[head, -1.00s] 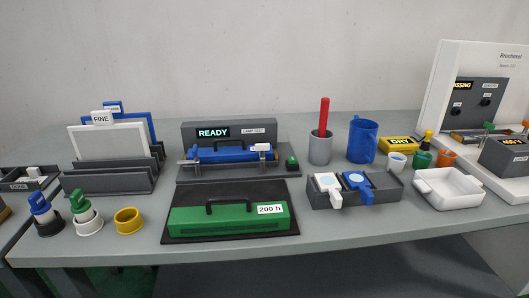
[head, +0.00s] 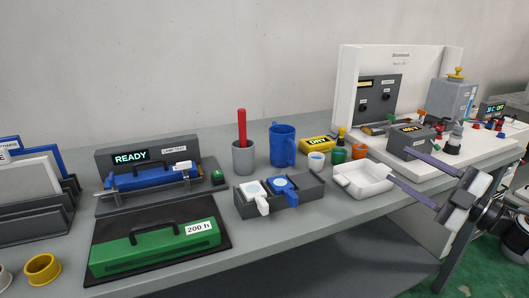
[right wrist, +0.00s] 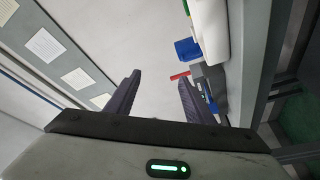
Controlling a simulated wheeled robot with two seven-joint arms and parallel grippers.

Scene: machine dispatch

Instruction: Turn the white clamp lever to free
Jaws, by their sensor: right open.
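I cannot make out a white clamp lever for certain in either view. The white machine (head: 375,75) with dark panels and several small knobs stands at the right of the bench in the head view. A dark box (head: 408,143) with a lit orange display sits on its white base. My right gripper (head: 402,165) comes in from the right with its two long dark fingers apart and empty. It is in front of the dark box and near the white tray. In the right wrist view its fingers (right wrist: 158,92) are spread with nothing between them. My left gripper is not in view.
A white tray (head: 362,190) lies left of my right gripper. A dark holder (head: 308,194) bears white and blue handled pieces. A blue mug (head: 282,146), a grey cup (head: 243,158) and a green case (head: 155,247) stand farther left.

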